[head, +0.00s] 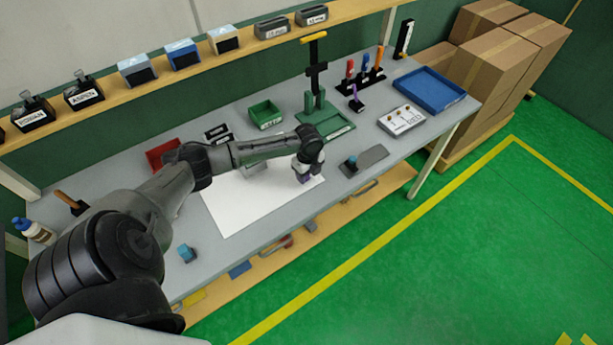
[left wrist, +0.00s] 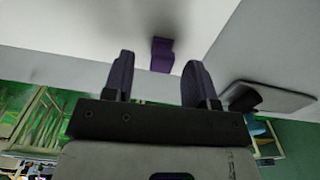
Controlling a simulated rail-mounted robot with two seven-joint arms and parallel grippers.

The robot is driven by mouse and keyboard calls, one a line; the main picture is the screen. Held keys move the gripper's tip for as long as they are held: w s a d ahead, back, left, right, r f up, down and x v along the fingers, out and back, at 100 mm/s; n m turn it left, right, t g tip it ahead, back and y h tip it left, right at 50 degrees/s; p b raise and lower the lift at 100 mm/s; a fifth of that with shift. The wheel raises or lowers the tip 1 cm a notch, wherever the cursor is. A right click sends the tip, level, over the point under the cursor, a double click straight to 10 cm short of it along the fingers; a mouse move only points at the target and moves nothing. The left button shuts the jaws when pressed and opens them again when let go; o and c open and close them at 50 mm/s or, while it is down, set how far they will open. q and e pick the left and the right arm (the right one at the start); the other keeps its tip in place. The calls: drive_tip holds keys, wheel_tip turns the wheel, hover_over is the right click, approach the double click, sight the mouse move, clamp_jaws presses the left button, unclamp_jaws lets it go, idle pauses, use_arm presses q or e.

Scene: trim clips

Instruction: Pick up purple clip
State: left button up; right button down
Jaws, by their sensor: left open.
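The purple clip (left wrist: 162,54) is a small block on the white sheet, seen in the left wrist view just beyond the gap between my fingers. My left gripper (left wrist: 160,64) is open with a dark finger on each side, and nothing is held between them. In the head view my left gripper (head: 304,178) points down at the right end of the white sheet (head: 245,207). A purple patch shows at its tip there, and I cannot tell whether it is finger or clip. My right gripper is not in view.
Behind stand a green press (head: 325,128), a green bin (head: 265,114), a tool rack (head: 361,80), a white labelled board (head: 402,120) and a blue tray (head: 429,90). A shelf runs above the bench.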

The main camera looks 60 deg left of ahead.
use_arm(q)
drive_tip(key=shift+f, duration=0.15)
drive_tip(key=shift+c, duration=0.5)
clamp_jaws()
